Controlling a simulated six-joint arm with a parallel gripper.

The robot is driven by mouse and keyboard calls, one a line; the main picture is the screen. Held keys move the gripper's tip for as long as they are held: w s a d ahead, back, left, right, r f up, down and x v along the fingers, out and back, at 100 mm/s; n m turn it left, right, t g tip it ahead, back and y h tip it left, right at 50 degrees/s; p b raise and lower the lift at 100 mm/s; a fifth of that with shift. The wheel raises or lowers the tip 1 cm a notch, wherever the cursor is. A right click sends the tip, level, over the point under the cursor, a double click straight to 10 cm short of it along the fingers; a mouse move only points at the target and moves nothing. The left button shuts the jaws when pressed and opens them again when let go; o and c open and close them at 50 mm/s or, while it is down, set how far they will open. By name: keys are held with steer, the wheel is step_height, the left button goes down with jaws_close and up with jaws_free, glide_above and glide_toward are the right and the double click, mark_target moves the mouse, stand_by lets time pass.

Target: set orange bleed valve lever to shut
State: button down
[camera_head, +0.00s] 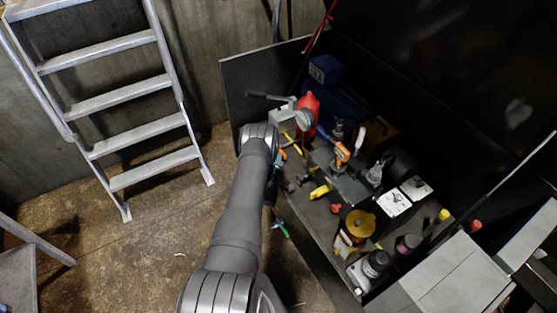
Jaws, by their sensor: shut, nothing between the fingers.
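I cannot pick out the orange bleed valve lever with certainty. An orange-and-dark piece (341,153) shows among the items on the dark bench. A smaller orange piece (282,154) shows just right of my arm's far joint. Both are too small to tell whether either is the lever or how it is set. My grey arm reaches up from the bottom middle to a joint at the bench's left side. My gripper cannot be made out beyond that joint, and the arm hides part of the bench's left edge.
The dark bench (312,207) is crowded with a red container (309,104), a yellow-topped container (359,223), bottles and tools. A metal ladder (125,105) leans at the left. Grey boxes (462,278) stand at the lower right. The floor (150,245) left of my arm is mostly clear.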

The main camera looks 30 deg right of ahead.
steer(key=a, duration=0.2)
steer(key=a+r, duration=0.1)
steer(key=a, duration=0.1)
steer(key=shift+s, duration=0.1)
steer(key=s+a, duration=0.2)
steer(key=s, duration=0.7)
steer(key=shift+s+r, duration=0.15)
steer(key=shift+s, duration=0.2)
steer(key=shift+w, duration=0.1)
steer(key=w, duration=0.2)
steer(key=w+d, duration=0.1)
steer(key=w, duration=0.5)
steer(key=shift+d+f, duration=0.2)
steer(key=shift+d, duration=0.2)
steer(key=d, duration=0.1)
steer(key=w, duration=0.1)
steer(key=d, duration=0.1)
steer(key=shift+w+d+f, duration=0.25)
steer(key=shift+d, duration=0.05)
steer(key=shift+d+f, duration=0.1)
steer(key=shift+d, duration=0.4)
